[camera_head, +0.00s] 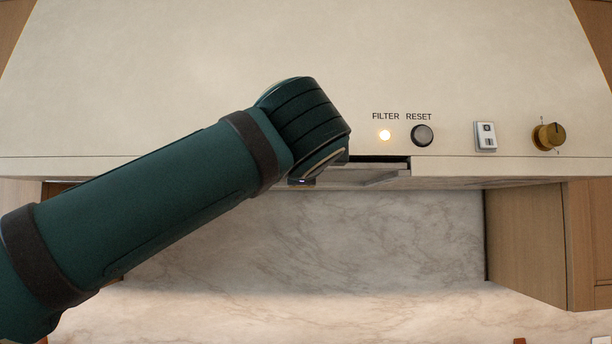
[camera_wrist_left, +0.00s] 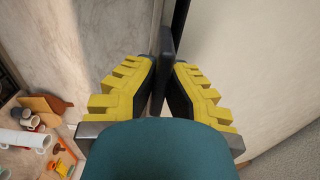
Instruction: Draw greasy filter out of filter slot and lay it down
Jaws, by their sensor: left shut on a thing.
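My left gripper (camera_wrist_left: 164,76) shows in the left wrist view, its yellow, dark-padded fingers shut on a thin dark grey piece (camera_wrist_left: 165,45). This looks like the front edge of the greasy filter. In the head view my left arm reaches up to the hood's lower edge and hides the gripper. Right of the arm's end, a dark slot (camera_head: 385,159) opens in the hood edge. A grey panel, probably the filter (camera_head: 372,174), shows just below it; how far it is out of the slot is unclear. My right gripper is not in view.
The pale hood (camera_head: 200,80) carries a lit FILTER lamp (camera_head: 385,135), a black RESET button (camera_head: 421,135), a switch (camera_head: 485,136) and a brass knob (camera_head: 548,136). A wooden cabinet (camera_head: 525,235) stands at right. The wrist view shows clutter, including a white roll (camera_wrist_left: 22,139), at lower left.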

